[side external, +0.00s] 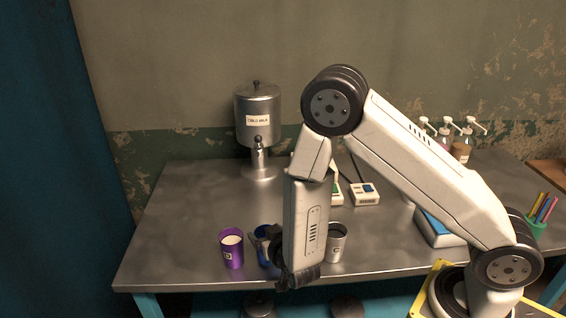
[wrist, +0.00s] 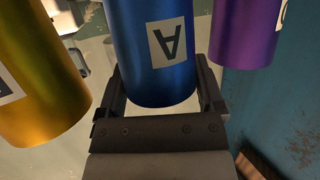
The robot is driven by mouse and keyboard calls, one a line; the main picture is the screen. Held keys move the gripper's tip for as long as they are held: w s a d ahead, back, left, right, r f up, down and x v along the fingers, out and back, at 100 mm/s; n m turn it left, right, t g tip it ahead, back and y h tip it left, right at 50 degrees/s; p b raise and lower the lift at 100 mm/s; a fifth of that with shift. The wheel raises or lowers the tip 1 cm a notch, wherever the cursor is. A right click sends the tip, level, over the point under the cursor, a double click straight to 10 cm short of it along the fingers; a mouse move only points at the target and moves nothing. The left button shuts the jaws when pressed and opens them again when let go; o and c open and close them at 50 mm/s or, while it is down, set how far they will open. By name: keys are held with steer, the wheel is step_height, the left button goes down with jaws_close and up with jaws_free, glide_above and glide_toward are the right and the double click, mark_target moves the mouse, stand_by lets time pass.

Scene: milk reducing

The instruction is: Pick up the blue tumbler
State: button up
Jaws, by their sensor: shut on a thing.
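The blue tumbler (wrist: 150,60) with a white label marked A fills the middle of the wrist view. It stands between the two fingers of my gripper (wrist: 160,90), which is shut on it. In the side external view the blue tumbler (side external: 262,248) is partly hidden behind my gripper (side external: 272,245), near the table's front edge. I cannot tell whether its base touches the table.
A yellow tumbler (wrist: 35,70) shows in the wrist view. A milk dispenser (side external: 258,120) stands at the back. The left table area (side external: 185,215) is clear.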

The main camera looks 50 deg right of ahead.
step_height(320, 180, up, 9)
steer(key=shift+r, duration=0.2)
stand_by(0.6)
steer(key=shift+d, duration=0.1)
stand_by(0.5)
steer(key=s+d+n+t+y, duration=0.15)
steer(key=d+n+y, duration=0.25)
steer(key=d, duration=1.5)
steer(key=s+d+f+y, duration=0.1)
steer(key=s+f, duration=0.5)
steer(key=s, duration=0.3)
steer(key=shift+w+f+g, duration=0.1)
steer(key=shift+g, duration=0.15)
